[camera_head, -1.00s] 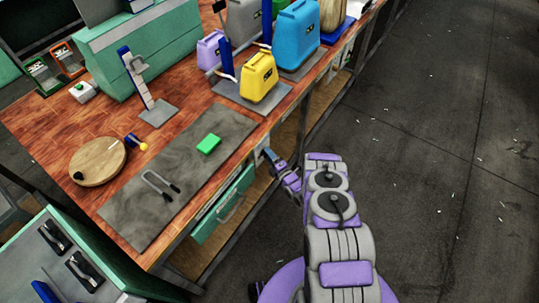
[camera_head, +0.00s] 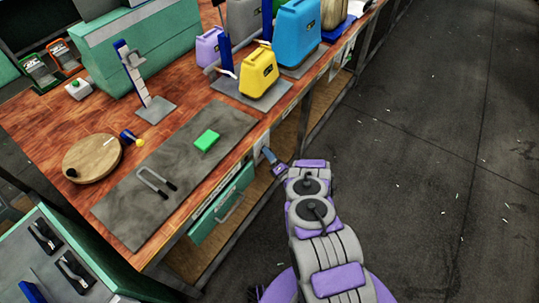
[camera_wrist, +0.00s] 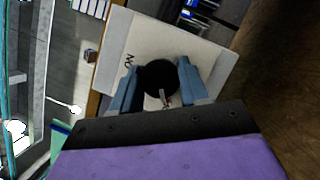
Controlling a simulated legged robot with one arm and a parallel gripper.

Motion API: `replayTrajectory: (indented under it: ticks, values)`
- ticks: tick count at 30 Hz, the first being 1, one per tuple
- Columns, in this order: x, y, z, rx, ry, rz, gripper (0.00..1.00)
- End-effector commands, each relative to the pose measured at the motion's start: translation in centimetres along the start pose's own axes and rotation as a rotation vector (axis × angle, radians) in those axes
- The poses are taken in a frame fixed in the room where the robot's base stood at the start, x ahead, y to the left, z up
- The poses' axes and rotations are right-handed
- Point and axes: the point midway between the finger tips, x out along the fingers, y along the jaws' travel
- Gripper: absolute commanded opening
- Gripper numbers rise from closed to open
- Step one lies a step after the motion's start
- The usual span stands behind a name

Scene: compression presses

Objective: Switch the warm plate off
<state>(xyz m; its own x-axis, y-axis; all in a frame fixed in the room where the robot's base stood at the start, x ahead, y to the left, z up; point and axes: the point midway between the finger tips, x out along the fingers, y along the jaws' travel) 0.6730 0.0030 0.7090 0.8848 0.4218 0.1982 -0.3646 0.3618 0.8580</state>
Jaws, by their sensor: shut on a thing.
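A black round knob (camera_wrist: 158,78) sits on a pale panel (camera_wrist: 110,58) in the wrist view. A light pointer mark shows at the knob's lower edge, and the dark lettering beside it is only partly readable. The blue fingers of my gripper (camera_wrist: 158,84) are on either side of the knob and shut on it. In the head view my gripper (camera_head: 268,155) is at the bench's front edge, and the knob is hidden there. A flat grey plate (camera_head: 150,205) lies on the bench above; I cannot tell whether it is the warm plate.
A green block (camera_head: 207,140) and a U-shaped tool (camera_head: 153,181) lie on the grey plate. A green drawer (camera_head: 222,205) with a handle is left of my gripper. Yellow (camera_head: 258,75) and blue (camera_head: 297,32) containers stand behind. Open floor (camera_head: 430,160) lies to the right.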

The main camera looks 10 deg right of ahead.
Motion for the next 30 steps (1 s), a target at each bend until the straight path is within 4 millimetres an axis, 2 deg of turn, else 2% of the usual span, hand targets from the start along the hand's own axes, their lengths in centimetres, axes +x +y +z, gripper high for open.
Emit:
replayTrajectory:
  ticks: [8, 9, 15, 25, 30]
  values:
    - [-0.3, -0.3, -0.3, 0.002, 0.005, -0.011, 0.14]
    - [-0.3, -0.3, -0.3, 0.002, 0.005, -0.011, 0.46]
    - [-0.2, -0.1, -0.1, 0.001, 0.002, -0.006, 0.65]
    - [-0.5, 0.0, 0.0, 0.000, 0.001, -0.002, 0.67]
    - [-2.6, -0.1, 0.0, -0.001, 0.000, -0.006, 0.67]
